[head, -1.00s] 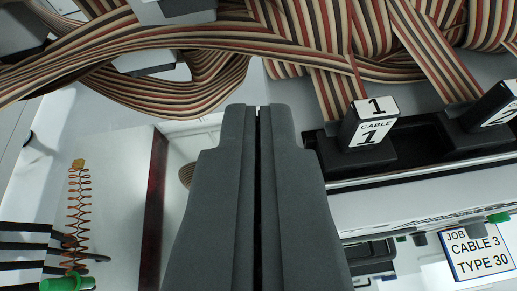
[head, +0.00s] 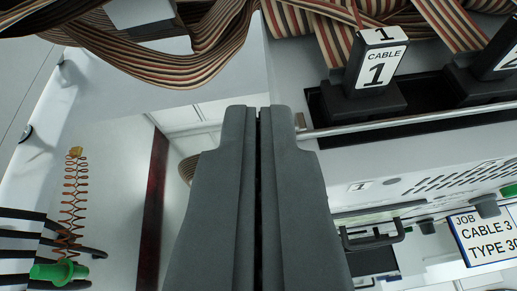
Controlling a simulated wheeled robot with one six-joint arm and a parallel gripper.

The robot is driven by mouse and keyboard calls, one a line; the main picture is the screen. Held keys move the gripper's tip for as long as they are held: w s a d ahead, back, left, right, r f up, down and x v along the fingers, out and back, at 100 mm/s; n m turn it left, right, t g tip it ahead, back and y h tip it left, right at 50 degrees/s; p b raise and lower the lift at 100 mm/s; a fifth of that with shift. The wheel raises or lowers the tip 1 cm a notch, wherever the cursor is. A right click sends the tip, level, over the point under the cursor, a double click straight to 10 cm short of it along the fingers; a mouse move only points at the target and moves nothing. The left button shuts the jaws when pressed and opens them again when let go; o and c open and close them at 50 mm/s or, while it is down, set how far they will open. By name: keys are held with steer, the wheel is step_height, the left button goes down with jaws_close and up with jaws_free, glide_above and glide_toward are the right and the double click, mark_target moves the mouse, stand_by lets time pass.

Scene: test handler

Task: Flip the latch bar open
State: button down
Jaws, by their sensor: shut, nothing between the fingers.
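A thin metal bar (head: 420,119), which looks like the latch bar, runs along the front edge of the black connector row in the head view. Its left end has a small upright piece beside my gripper's right finger. My gripper (head: 258,110) is shut and empty, pointing up the picture. Its tips appear just left of the bar's left end; I cannot tell whether they touch. The black connector labelled "CABLE 1" (head: 377,65) stands behind the bar, and a second connector (head: 492,72) is partly cut off at right.
Striped ribbon cables (head: 190,68) hang across the top. A black handle (head: 375,238) sits below the bar. A job card (head: 485,236) reads "CABLE 3 TYPE 30". A copper spring (head: 74,205) and green plug (head: 60,271) are at left.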

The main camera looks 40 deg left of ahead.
steer(key=s+d+f+t+y, duration=0.2)
steer(key=s+f+t, duration=0.1)
steer(key=f, duration=0.3)
steer(key=shift+t, duration=0.3)
stand_by(0.3)
steer(key=shift+s+d+f, duration=0.1)
steer(key=shift+f, duration=0.05)
stand_by(0.4)
